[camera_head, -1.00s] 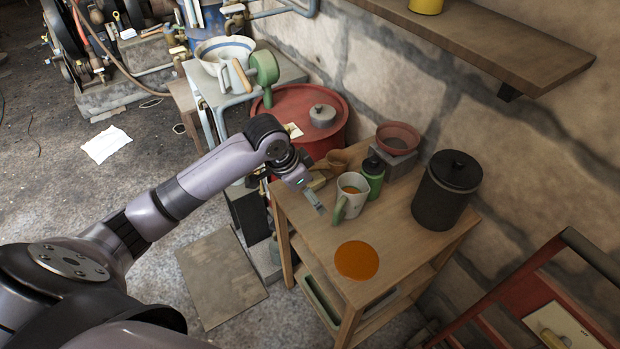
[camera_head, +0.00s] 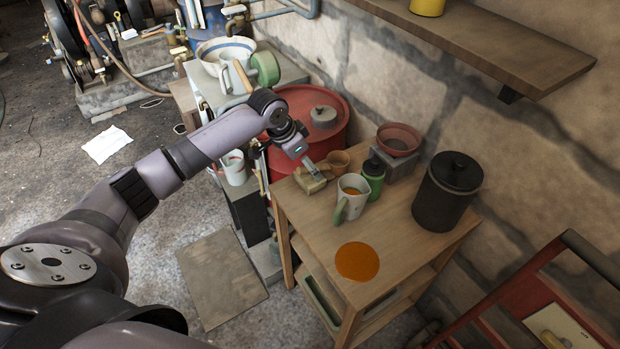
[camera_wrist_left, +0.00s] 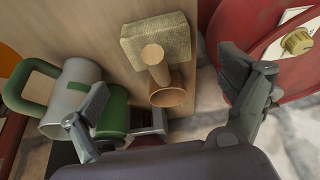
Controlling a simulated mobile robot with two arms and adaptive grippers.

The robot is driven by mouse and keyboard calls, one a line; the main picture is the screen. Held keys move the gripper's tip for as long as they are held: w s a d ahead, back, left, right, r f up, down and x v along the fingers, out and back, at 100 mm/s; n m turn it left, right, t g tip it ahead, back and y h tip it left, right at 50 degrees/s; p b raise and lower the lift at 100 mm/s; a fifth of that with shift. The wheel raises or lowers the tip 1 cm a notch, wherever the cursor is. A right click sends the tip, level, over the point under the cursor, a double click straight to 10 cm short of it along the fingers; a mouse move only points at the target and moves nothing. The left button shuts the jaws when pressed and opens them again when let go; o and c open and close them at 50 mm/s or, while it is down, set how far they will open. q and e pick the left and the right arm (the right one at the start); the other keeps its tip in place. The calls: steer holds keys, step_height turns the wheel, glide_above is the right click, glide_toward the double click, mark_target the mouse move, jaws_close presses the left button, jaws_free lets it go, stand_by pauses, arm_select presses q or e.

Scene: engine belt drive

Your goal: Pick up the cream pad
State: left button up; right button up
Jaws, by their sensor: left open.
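The cream pad (camera_head: 311,182), a small thick beige block, lies at the left back corner of the wooden table, left of the mug. In the left wrist view the cream pad (camera_wrist_left: 158,41) lies beyond a small brown wooden cup (camera_wrist_left: 168,95), whose handle overlaps its edge. My left gripper (camera_head: 309,164) is just above the pad in the head view, partly covering it. In the left wrist view my left gripper (camera_wrist_left: 168,82) has its fingers wide apart with nothing held between them. My right gripper is not in view.
An orange disc (camera_head: 357,262) lies in front. A red drum (camera_head: 318,100) stands behind.

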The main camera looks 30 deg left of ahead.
mark_target(308, 176)
arm_select(q)
steer(key=x, duration=0.6)
steer(key=shift+s+f, duration=0.15)
steer(key=shift+f, duration=0.2)
steer(key=shift+a, duration=0.1)
steer(key=shift+c, duration=0.6)
steer(key=c, duration=1)
steer(key=shift+r, duration=0.1)
steer(key=shift+r, duration=0.15)
steer(key=shift+s+a, duration=0.2)
steer(key=shift+s, duration=0.1)
steer(key=s+a, duration=0.2)
steer(key=s, duration=0.3)
steer(key=s+a+b, duration=0.1)
steer(key=s+a, duration=0.2)
steer(key=s, duration=0.2)
steer(key=s+a, duration=0.3)
steer(key=s, duration=0.2)
steer(key=shift+s+a+r, duration=0.1)
